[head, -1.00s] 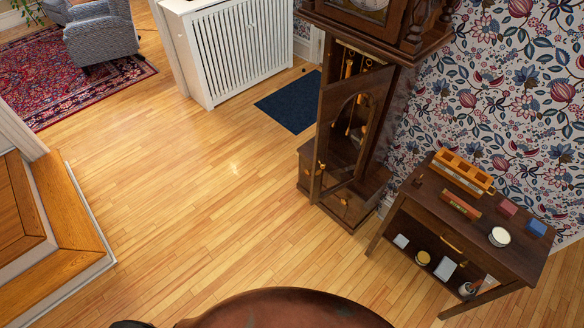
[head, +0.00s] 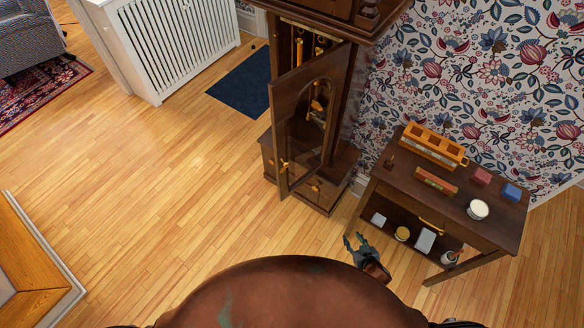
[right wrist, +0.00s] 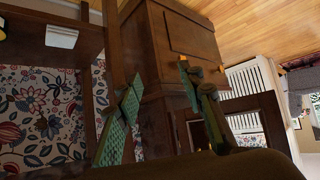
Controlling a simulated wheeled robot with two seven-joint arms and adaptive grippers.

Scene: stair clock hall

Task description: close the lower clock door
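The tall dark wooden clock (head: 368,28) stands against the papered wall. Its lower door (head: 292,92), with an arched glass pane and a brass knob (head: 284,165), is swung open toward the left front. Brass weights show in the case behind it. My right gripper (head: 355,241) is open and empty, low in front of the clock and to the right of the door, apart from it. In the right wrist view its green-padded fingers (right wrist: 160,76) are spread, with the clock base (right wrist: 180,38) beyond and what looks like the door (right wrist: 248,105) at right. My left gripper is out of view.
A dark side table (head: 408,195) stands right of the clock, close to my right gripper, with an orange tray (head: 433,146), a candle and small boxes. A white radiator cover (head: 180,50) and blue mat (head: 243,82) lie behind left.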

